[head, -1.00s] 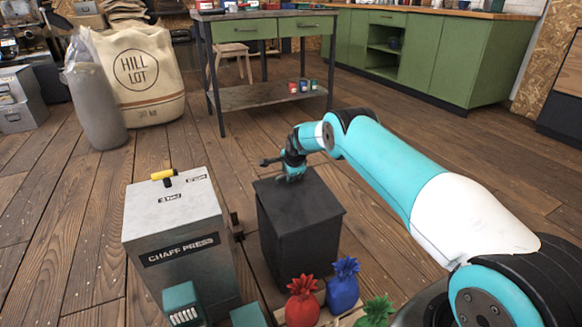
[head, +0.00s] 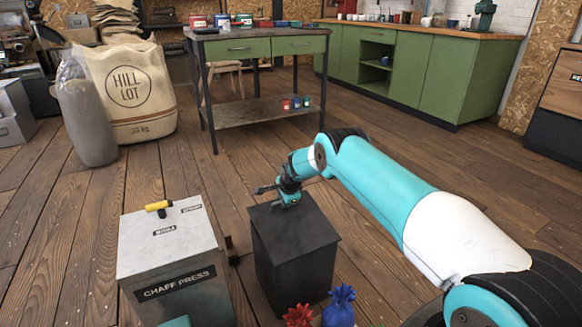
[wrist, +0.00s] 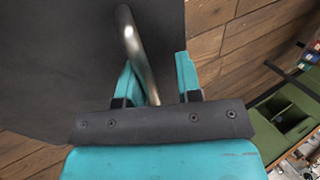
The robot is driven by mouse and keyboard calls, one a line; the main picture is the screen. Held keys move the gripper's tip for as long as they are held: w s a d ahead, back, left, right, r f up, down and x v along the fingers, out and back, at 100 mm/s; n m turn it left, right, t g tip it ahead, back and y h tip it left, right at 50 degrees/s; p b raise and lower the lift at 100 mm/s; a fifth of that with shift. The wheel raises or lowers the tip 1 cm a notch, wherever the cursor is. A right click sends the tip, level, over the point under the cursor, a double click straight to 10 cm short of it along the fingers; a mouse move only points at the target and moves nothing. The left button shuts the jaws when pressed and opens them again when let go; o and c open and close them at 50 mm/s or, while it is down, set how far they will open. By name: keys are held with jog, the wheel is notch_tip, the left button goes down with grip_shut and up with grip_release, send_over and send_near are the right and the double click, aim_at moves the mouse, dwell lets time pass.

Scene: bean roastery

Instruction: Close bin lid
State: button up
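The black bin (head: 293,265) stands on the wooden floor in the middle of the head view. Its dark flat lid (head: 315,228) lies level on top, with no gap that I can make out. My gripper (head: 278,197) is low over the lid's far left part. In the wrist view my gripper (wrist: 157,70) is open, its two teal fingers apart. A curved silver bar handle (wrist: 135,45) on the dark lid surface (wrist: 60,60) passes between them, closer to the left finger. Whether it touches that finger is unclear.
The grey chaff press (head: 170,255) with a yellow-handled top stands left of the bin. Red (head: 298,316) and blue (head: 340,305) bags sit in front. A green workbench (head: 262,47) stands behind, beyond open floor.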

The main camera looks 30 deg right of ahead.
jog(key=shift+w+p+v, duration=0.1)
jog(key=shift+p+v, duration=0.9)
jog(key=shift+v, duration=0.15)
jog(key=shift+w+p+v, duration=0.15)
jog(key=shift+p+v, duration=0.85)
jog(key=shift+v, duration=0.1)
notch_tip(320, 180, up, 6)
jog(key=p, duration=0.6)
send_over(291, 217)
jog(key=w, duration=0.3)
jog(key=shift+s+d+r, duration=0.15)
jog(key=shift+d, duration=0.05)
jog(key=o, duration=0.6)
jog(key=p+v, duration=0.3)
jog(key=shift+r+p, duration=0.35)
jog(key=shift+p, duration=0.15)
jog(key=shift+c, duration=0.4)
jog(key=shift+r, duration=0.3)
jog(key=c, duration=0.4)
jog(key=shift+s+a+r+p, duration=0.1)
jog(key=shift+s+r+p, duration=0.15)
jog(key=shift+p, duration=0.35)
jog(key=shift+c, duration=0.6)
jog(key=shift+s+r, duration=0.1)
jog(key=shift+s, duration=0.25)
